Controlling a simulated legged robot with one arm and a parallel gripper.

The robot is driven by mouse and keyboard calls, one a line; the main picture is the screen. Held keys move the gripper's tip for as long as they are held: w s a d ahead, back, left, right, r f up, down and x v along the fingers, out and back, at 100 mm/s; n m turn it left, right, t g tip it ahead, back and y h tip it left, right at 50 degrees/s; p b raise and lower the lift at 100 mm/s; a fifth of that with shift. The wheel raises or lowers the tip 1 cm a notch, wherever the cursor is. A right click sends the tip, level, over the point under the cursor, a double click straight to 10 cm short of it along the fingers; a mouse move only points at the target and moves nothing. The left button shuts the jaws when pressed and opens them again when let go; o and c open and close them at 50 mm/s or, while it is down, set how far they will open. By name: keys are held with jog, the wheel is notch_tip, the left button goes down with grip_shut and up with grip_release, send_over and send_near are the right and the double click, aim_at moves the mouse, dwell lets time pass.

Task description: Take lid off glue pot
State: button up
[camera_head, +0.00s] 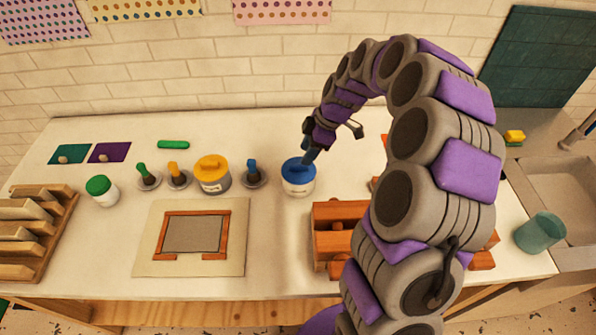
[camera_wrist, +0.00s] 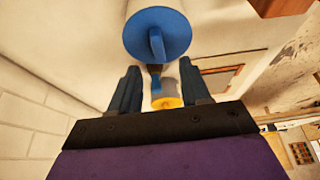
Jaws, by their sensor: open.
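A white pot with a blue lid (camera_head: 298,176) stands upright on the table. The lid has a raised blue handle, which shows from above in the wrist view (camera_wrist: 157,35). My gripper (camera_head: 309,156) is at the back right edge of this lid, just above it; I cannot tell whether they touch. In the wrist view my gripper's two blue fingers (camera_wrist: 159,68) are apart with nothing held, and the lid lies beyond their tips. A grey pot with a yellow lid (camera_head: 212,174) and a white jar with a green lid (camera_head: 102,190) stand further left.
Brushes with green (camera_head: 147,176), orange (camera_head: 178,174) and blue (camera_head: 254,173) handles stand between the pots. A framed screen (camera_head: 145,258) lies in front. A wooden rack (camera_head: 45,250) is at the left. An orange-brown wooden block (camera_head: 333,212) sits right of the screen, partly behind my arm.

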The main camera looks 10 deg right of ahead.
aim_at(299, 165)
jog(key=shift+a+f, duration=0.15)
jog(key=shift+f, duration=0.55)
jog(key=b+x, duration=0.1)
jog(key=x, duration=0.3)
jog(key=shift+w+a+f, duration=0.1)
jog(key=shift+w+f, duration=0.05)
jog(key=shift+c, duration=0.3)
grip_shut()
